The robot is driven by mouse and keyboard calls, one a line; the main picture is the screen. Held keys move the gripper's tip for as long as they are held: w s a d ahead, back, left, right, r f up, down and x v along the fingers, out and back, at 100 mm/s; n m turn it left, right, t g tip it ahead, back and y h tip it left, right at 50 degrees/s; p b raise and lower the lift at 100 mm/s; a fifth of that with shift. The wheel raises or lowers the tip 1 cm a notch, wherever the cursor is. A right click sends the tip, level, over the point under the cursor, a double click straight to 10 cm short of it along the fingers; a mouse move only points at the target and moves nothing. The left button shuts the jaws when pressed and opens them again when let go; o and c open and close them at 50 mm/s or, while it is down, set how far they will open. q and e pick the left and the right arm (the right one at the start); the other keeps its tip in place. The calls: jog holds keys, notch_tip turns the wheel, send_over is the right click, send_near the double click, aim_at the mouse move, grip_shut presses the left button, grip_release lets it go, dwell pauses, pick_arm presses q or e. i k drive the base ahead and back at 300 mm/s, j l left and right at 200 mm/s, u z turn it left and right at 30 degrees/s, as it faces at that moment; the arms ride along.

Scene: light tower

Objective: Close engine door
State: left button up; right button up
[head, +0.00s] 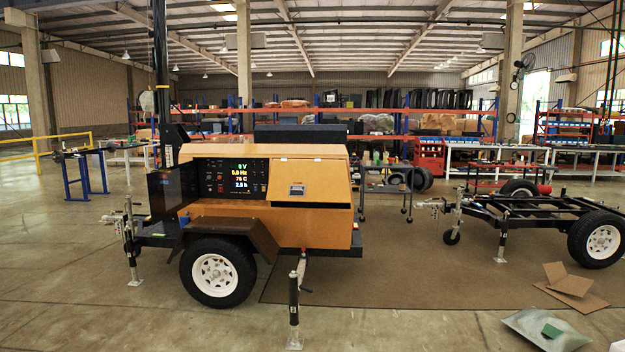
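The yellow light tower trailer (325,230) stands left of the middle in the head view, some distance ahead of me. The engine door (325,175) is the yellow side panel with a dark latch handle (297,190), right of the lit control panel (230,178). A dark strip shows along the door's lower edge. Neither of my grippers is in view.
A trailer wheel (217,275) with a fender and a jack stand (294,305) stick out on the near side. A bare trailer frame (530,208) stands at right. Cardboard (570,288) and a plastic bag (545,328) lie front right. The brown mat (420,265) is mostly clear.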

aim_at(316, 178)
jog(key=i+j+z, duration=0.1)
jog(key=i, duration=0.4)
jog(key=i+j+z, duration=0.1)
jog(key=i, duration=0.4)
